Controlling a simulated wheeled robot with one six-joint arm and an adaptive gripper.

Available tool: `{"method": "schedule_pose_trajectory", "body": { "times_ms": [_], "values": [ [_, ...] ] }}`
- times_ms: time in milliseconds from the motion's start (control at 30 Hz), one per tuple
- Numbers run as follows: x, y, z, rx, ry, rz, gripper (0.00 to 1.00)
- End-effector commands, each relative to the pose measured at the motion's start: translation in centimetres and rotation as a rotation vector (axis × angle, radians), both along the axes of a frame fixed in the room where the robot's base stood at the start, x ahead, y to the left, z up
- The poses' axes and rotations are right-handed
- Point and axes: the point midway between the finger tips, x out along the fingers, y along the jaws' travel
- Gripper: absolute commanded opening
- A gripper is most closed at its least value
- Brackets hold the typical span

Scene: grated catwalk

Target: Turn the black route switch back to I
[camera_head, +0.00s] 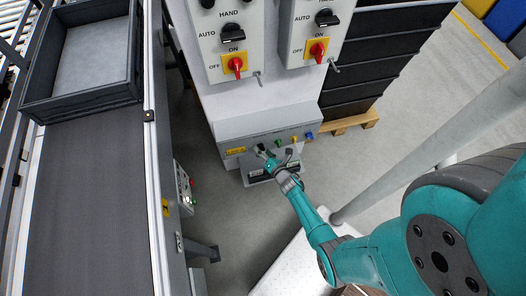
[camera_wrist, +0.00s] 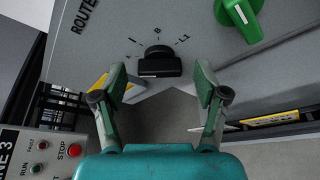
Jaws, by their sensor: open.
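A green knob (camera_wrist: 238,14) is right of the switch. Cabinets with red switches (camera_head: 236,64) stand above. A conveyor (camera_head: 90,200) with a grey crate (camera_head: 84,102) and a button box (camera_wrist: 45,155) are left.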

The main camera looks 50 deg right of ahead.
Motion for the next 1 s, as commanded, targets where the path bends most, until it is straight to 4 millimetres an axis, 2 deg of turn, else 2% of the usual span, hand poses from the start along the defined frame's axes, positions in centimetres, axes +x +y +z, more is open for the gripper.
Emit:
{"method": "schedule_pose_trajectory", "body": {
  "times_ms": [267, 300, 533, 1000],
  "values": [
    [0.16, -0.04, -0.03, -0.001, 0.0, 0.0, 0.73],
    [0.16, -0.04, -0.03, -0.001, 0.0, 0.0, 0.7],
    [0.15, -0.04, -0.03, 0.0, 0.0, 0.0, 0.13],
    [0.09, -0.13, -0.14, 0.081, -0.054, -0.001, 0.13]
  ]
}}
